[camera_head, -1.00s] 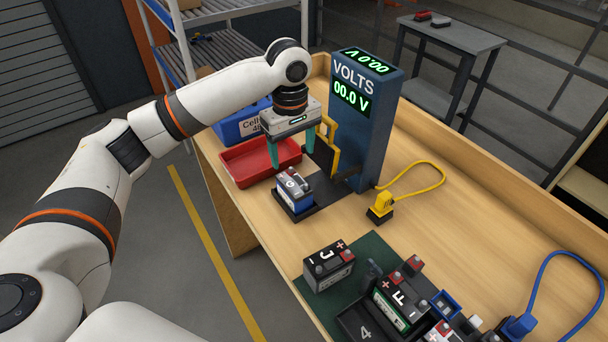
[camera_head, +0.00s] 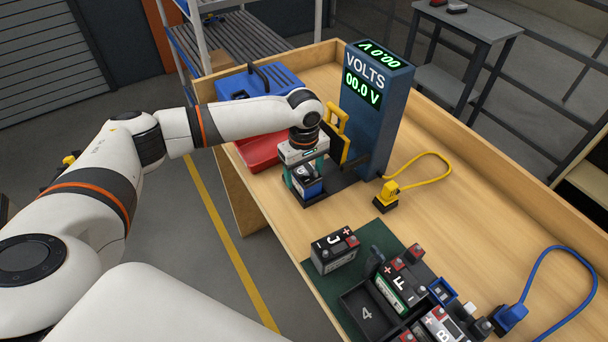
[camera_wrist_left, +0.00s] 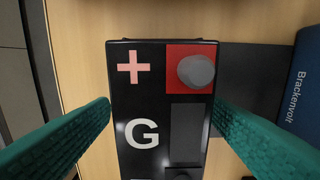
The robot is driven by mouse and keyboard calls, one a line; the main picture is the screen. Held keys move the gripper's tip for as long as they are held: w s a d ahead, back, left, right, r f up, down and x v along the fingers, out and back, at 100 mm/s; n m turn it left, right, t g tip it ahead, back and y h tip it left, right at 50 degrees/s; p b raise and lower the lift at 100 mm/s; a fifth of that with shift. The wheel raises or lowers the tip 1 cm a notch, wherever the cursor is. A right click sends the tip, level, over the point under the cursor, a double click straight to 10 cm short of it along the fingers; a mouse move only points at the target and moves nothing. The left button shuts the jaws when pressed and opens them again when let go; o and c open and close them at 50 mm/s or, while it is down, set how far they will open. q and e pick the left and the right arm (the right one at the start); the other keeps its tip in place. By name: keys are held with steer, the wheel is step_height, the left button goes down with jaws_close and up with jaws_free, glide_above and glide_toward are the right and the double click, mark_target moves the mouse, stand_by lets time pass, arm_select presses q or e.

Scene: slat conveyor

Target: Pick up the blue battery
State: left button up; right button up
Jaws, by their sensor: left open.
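The blue battery (camera_head: 311,191), marked G on its black top, stands on the black plate (camera_head: 343,186) in front of the volt meter. My left gripper (camera_head: 305,178) is low over it and hides part of it, with teal fingers at its sides. In the left wrist view the battery's top (camera_wrist_left: 140,100), with a plus sign, a G and a red terminal block, lies between the open fingers (camera_wrist_left: 162,108). A gap shows beside the left finger; whether the right finger touches cannot be told. My right gripper is not in view.
The volt meter (camera_head: 372,115) stands close behind, reading 00.0 V. A red tray (camera_head: 262,154) and a blue box (camera_head: 262,80) are beyond my arm. Battery J (camera_head: 335,250), battery F (camera_head: 398,284) and a yellow plug (camera_head: 388,194) are nearer. Bare tabletop (camera_head: 450,220) lies to the right.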

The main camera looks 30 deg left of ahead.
arm_select(q)
steer(key=shift+w+f, duration=0.1)
steer(key=shift+f, duration=0.05)
steer(key=c, duration=1.3)
